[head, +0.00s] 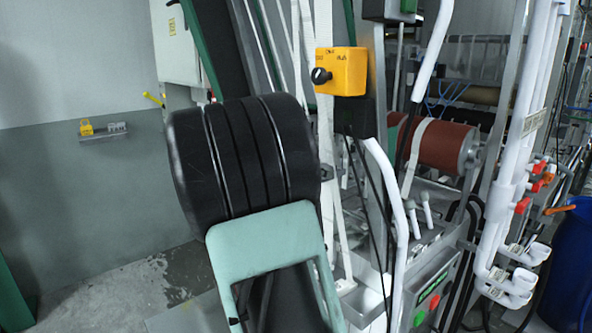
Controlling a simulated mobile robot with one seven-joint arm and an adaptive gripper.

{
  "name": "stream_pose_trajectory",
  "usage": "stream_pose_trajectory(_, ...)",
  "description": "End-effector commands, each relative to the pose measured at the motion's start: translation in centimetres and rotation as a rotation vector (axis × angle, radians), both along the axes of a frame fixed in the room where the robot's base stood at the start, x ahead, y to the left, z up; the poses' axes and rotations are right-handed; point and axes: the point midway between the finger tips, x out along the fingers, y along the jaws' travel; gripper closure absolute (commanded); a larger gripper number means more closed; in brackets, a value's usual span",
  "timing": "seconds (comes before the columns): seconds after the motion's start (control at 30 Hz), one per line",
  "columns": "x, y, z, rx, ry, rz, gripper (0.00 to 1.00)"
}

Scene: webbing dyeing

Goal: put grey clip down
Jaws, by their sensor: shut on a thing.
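My gripper does not show in the head view, and I cannot see what it holds. I cannot make out a grey clip for sure. A small wall shelf (100,136) at the left holds a yellow padlock-like item (86,127). A small grey item (117,127) sits beside it, too small to identify. A large black ribbed body with a pale green frame fills the middle of the view and hides what is behind it.
A machine with a yellow switch box (341,71), a dark red roller (446,145) and a green-button control panel (431,296) stands right of centre. White pipes (511,170) and a blue barrel (573,265) are at the right. Floor (100,290) is open at lower left.

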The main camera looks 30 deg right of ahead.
Motion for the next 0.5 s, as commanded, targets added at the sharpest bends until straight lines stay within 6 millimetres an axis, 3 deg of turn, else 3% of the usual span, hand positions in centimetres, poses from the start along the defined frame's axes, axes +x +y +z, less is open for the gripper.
stream_pose_trajectory(0.27,0.1,0.2,-0.2,0.000,0.001,0.004,0.99)
stream_pose_trajectory(0.37,0.8,1.4,-1.3,0.000,0.004,0.019,0.99)
stream_pose_trajectory(0.5,2.1,4.9,-4.5,-0.004,0.010,0.065,0.99)
